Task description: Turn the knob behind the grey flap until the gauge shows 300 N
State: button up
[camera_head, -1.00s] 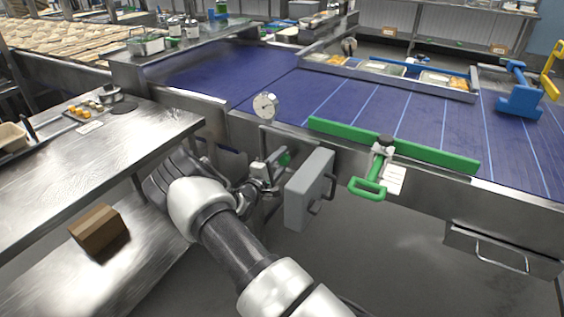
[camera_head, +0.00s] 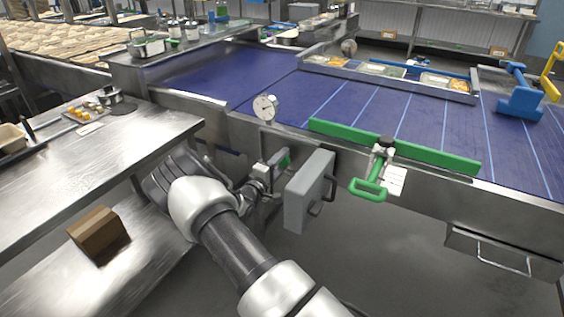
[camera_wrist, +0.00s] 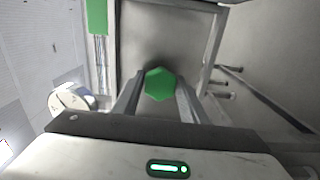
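The grey flap (camera_head: 308,190) stands swung open on the front of the conveyor frame. Left of it is the green knob (camera_head: 285,162), partly hidden by my gripper (camera_head: 272,165). In the wrist view the knob (camera_wrist: 160,84) is a green hexagon between the two fingers of my gripper (camera_wrist: 160,88). The fingers are part way together and appear to meet the knob's sides. The round white gauge (camera_head: 265,107) sits on the frame edge above my gripper. It also shows at the left of the wrist view (camera_wrist: 72,99). Its reading is too small to tell.
A steel table (camera_head: 90,150) stands on the left, with a brown box (camera_head: 98,230) on its lower shelf. A green-handled clamp (camera_head: 370,188) and a green guide bar (camera_head: 430,155) are on the blue conveyor (camera_head: 400,115), right of the flap. The floor below the flap is clear.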

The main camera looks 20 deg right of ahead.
jog(key=o, duration=0.3)
jog(key=shift+a, duration=0.1)
jog(key=p+v, duration=0.2)
jog(key=v, duration=1.5)
jog(key=shift+p, duration=0.3)
jog(key=shift+s+a+f, duration=0.1)
jog(key=shift+s+a, duration=0.05)
jog(key=shift+s, duration=0.05)
